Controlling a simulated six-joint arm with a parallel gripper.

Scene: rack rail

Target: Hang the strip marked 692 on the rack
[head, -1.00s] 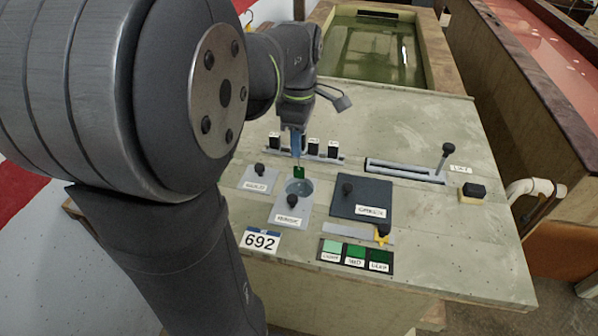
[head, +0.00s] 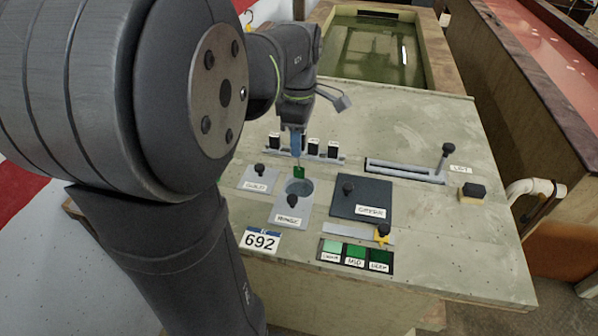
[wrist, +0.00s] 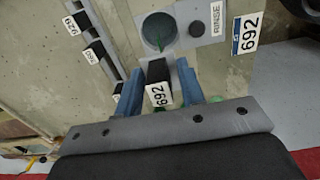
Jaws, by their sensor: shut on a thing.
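My gripper (wrist: 159,70) is shut on the black holder block (wrist: 158,86) of the strip marked 692; its white label faces the wrist camera. The strip's green piece (head: 299,172) hangs below the gripper (head: 297,140) in the head view, by the far side of the rinse cup (head: 298,187). In the wrist view a green part shows across the cup (wrist: 152,22); I cannot tell whether it is inside or above it. The rack (head: 325,157) lies just behind, with several black holders on it. In the wrist view, other labelled holders (wrist: 95,52) stand left of my gripper.
A 692 plate (head: 261,241) lies at the panel's front left. A dark cover with a knob (head: 362,197) is right of the cup. A slotted lever (head: 447,150) stands at the right.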

